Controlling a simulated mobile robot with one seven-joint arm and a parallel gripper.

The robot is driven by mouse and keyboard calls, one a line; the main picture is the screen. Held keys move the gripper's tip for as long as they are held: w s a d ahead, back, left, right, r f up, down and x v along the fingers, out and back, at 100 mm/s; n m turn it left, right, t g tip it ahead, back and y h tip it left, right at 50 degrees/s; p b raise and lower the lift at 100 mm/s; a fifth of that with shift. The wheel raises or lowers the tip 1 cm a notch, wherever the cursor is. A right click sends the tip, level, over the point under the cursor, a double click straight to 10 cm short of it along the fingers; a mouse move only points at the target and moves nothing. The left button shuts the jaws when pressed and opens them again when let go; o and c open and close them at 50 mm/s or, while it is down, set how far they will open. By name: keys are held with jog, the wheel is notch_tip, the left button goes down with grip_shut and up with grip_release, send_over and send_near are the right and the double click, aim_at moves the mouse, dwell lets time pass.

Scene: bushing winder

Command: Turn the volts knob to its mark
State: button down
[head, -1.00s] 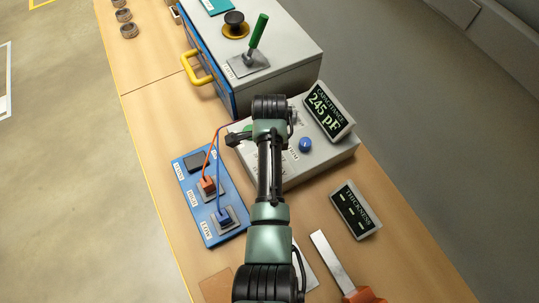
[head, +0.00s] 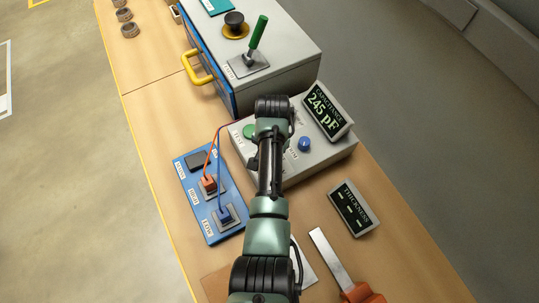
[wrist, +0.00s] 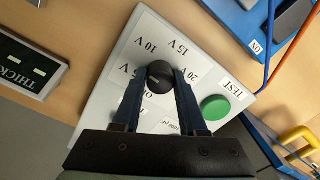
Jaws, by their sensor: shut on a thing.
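The volts knob (wrist: 159,73) is a round black dial with a pale pointer line, on a light grey panel (wrist: 118,72) printed with marks such as 10 V, 15 V and 20 V. My gripper (wrist: 160,82) is shut on this knob, one finger on each side. The pointer line appears to lie toward the left finger; which mark it meets is unclear. In the head view my arm (head: 270,165) hides the knob and the fingers. The grey box (head: 325,160) there shows a capacitance display (head: 327,112) reading 245 pF.
A green TEST button (wrist: 215,108) sits close beside the right finger. A blue knob (head: 305,144) is on the same box. A blue terminal board (head: 190,172) with red and blue leads lies to the left. A thickness display (head: 354,208) stands at the right.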

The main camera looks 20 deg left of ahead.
jog(key=n, duration=0.4)
jog(key=shift+n, duration=0.3)
jog(key=n, duration=0.4)
jog(key=shift+n, duration=0.3)
jog(key=n, duration=0.4)
jog(key=shift+n, duration=0.3)
jog(key=n, duration=0.4)
jog(key=shift+n, duration=0.4)
jog(key=shift+c, duration=2.3)
grip_release()
jog(key=shift+r, duration=0.1)
